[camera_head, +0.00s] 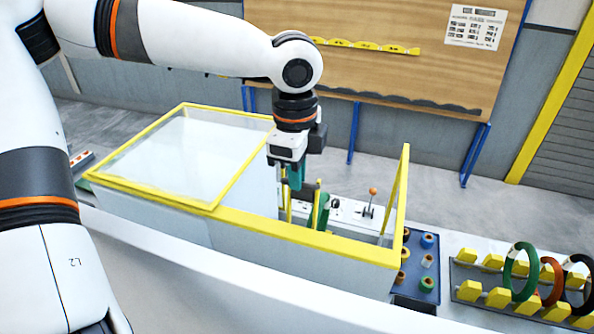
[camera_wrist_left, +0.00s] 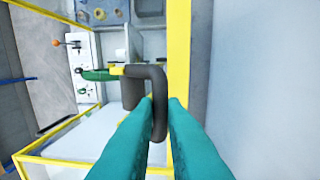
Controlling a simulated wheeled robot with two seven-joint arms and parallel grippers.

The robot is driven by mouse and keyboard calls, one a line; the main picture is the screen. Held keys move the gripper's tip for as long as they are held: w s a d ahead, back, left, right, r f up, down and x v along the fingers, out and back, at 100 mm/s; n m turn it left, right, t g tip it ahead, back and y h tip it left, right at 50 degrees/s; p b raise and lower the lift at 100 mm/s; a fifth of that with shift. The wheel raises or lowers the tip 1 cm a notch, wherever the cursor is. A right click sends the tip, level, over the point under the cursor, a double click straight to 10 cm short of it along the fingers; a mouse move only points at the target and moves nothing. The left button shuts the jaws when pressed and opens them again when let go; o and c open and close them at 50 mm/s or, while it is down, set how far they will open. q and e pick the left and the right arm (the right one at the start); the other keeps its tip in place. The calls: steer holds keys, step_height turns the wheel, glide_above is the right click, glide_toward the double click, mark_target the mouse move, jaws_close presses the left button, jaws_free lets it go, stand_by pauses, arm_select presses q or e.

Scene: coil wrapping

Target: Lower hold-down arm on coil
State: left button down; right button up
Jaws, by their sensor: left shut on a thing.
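The hold-down arm is a dark grey bent bar (camera_wrist_left: 152,72) in the left wrist view. Its end runs back between the teal fingers of my left gripper (camera_wrist_left: 164,102), which are shut on it. In the head view my left gripper (camera_head: 297,187) points down inside the yellow-framed enclosure, and part of the grey bar (camera_head: 311,186) shows beside the fingertips. The green coil (camera_head: 323,213) stands upright just below and right of the gripper. It also shows edge-on in the left wrist view (camera_wrist_left: 98,75), close to the bar; whether they touch I cannot tell. My right gripper is out of view.
The enclosure's yellow rail (camera_head: 318,239) runs close in front of the gripper. A clear-topped yellow-framed cover (camera_head: 190,150) is at left. An orange-knobbed lever (camera_head: 372,197) stands beyond the coil. A blue tray (camera_head: 423,270) of spools and a coil rack (camera_head: 480,293) are at right.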

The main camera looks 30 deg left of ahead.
arm_select(q)
steer(key=w+a+f, duration=0.1)
steer(key=w, duration=0.6)
steer(key=w+a+f, duration=0.2)
steer(key=w, duration=0.5)
steer(key=shift+a, duration=0.25)
steer(key=c, duration=1.6)
jaws_free()
steer(key=shift+c, duration=0.2)
steer(key=shift+o, duration=0.7)
steer(key=shift+f, duration=0.25)
